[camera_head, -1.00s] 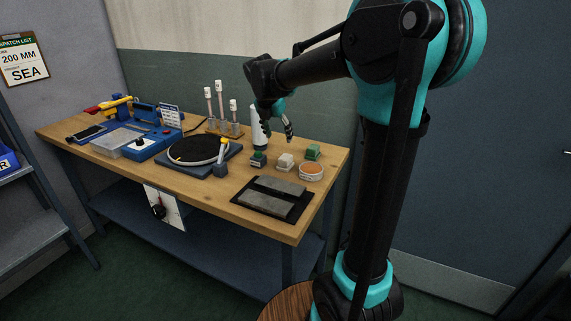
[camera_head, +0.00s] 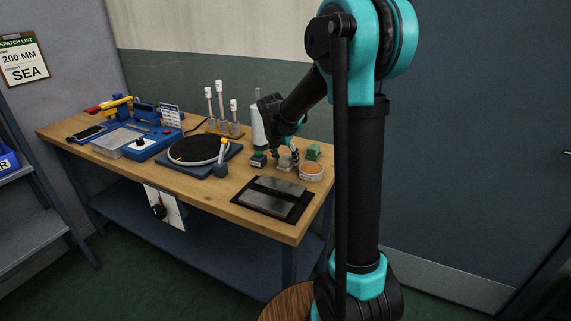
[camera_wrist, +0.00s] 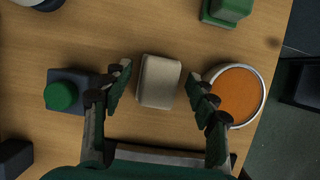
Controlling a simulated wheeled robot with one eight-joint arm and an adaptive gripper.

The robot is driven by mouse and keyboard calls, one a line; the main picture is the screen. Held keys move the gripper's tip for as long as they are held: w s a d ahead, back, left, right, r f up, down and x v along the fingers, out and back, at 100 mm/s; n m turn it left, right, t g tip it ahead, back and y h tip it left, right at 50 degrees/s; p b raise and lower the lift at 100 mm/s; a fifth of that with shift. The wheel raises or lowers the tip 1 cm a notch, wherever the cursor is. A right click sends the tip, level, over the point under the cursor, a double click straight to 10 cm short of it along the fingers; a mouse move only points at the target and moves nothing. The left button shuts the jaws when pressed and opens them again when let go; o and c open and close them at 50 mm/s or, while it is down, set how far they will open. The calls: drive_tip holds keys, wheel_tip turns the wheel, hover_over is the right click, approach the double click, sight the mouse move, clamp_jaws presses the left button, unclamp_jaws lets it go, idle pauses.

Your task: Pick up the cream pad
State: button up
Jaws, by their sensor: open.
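The cream pad (camera_wrist: 158,81) is a small pale block with rounded edges on the wooden bench top (camera_head: 205,190). In the wrist view it lies between the fingertips of my gripper (camera_wrist: 158,82), with a gap on each side. In the head view my gripper (camera_head: 285,160) is low over the right part of the bench and mostly covers the pad. My gripper is open and holds nothing.
A dark block with a green knob (camera_wrist: 62,94) stands close left of my fingers. A round orange-filled dish (camera_wrist: 237,94) is close on the right. A green block (camera_wrist: 226,10) sits farther back. Two grey slabs (camera_head: 265,204) lie on a black mat toward the front.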

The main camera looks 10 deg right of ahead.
sight(286, 157)
drive_tip(key=shift+f, duration=0.1)
drive_tip(key=shift+c, duration=0.3)
drive_tip(key=c, duration=1.2)
drive_tip(key=shift+r, duration=0.2)
wheel_tip(286, 157, up, 20)
drive_tip(key=shift+f, duration=0.15)
drive_tip(key=o, duration=0.5)
drive_tip(key=shift+c, duration=0.2)
drive_tip(key=c, duration=0.3)
